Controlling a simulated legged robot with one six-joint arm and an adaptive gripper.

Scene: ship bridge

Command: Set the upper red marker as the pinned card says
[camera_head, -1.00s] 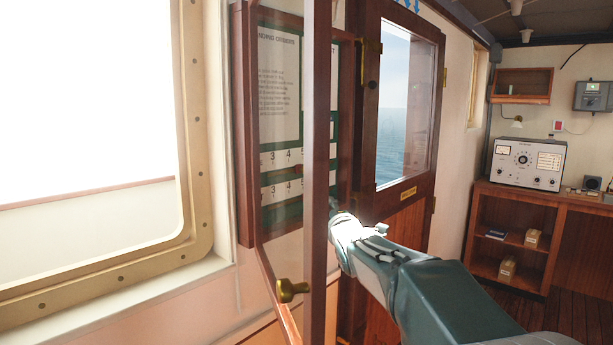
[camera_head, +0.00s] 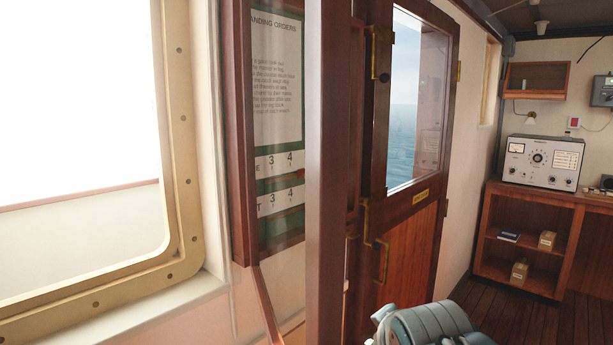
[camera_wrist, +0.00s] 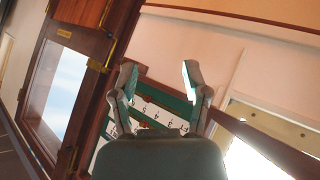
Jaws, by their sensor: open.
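The board (camera_head: 281,222) hangs on the wall in a dark wood case, seen through the glass of its door (camera_head: 327,170). A small red marker (camera_head: 301,173) shows at the right, between two white number strips (camera_head: 274,162). The visible strip numbers are 3 and 4. A white card (camera_head: 277,75) headed "...ANDING ORDERS" is above them; its small text is unreadable. The door's thick edge hides the board's right side. In the wrist view my gripper (camera_wrist: 158,78) is open and empty, with the tilted green board (camera_wrist: 150,95) beyond its fingers.
The glazed door frame stands out from the wall between my camera and the board. A wooden door with a window (camera_head: 415,200) is to the right. A bright window (camera_head: 80,120) is at the left. Shelves with a radio set (camera_head: 541,162) stand at the far right.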

